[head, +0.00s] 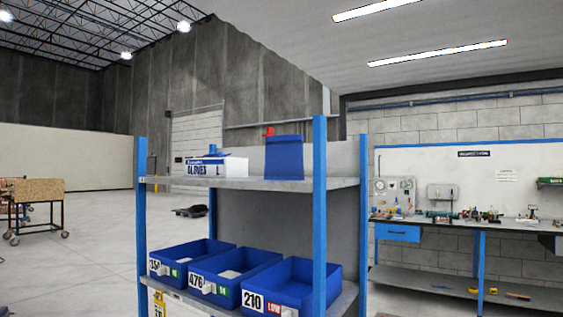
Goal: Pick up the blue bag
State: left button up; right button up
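A blue bag (284,160) stands upright on the top shelf of a grey rack with blue posts, right of the middle of that shelf. A small red piece (268,132) shows at its upper left corner. Neither of my grippers shows in the head view, so I cannot see their state.
The rack's top shelf (255,184) also holds a white glove box (215,166) left of the bag. Blue bins (232,275) sit on the lower shelf. A blue post (320,220) stands at the front right. A workbench (460,224) is at right; open floor (80,250) lies left.

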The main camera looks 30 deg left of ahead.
aim_at(284, 161)
jog(key=i+j+z, duration=0.1)
jog(key=j, duration=0.85)
jog(key=i+j+z, duration=0.1)
jog(key=j, duration=0.85)
jog(key=i+j+z, duration=0.1)
jog(key=j, duration=0.85)
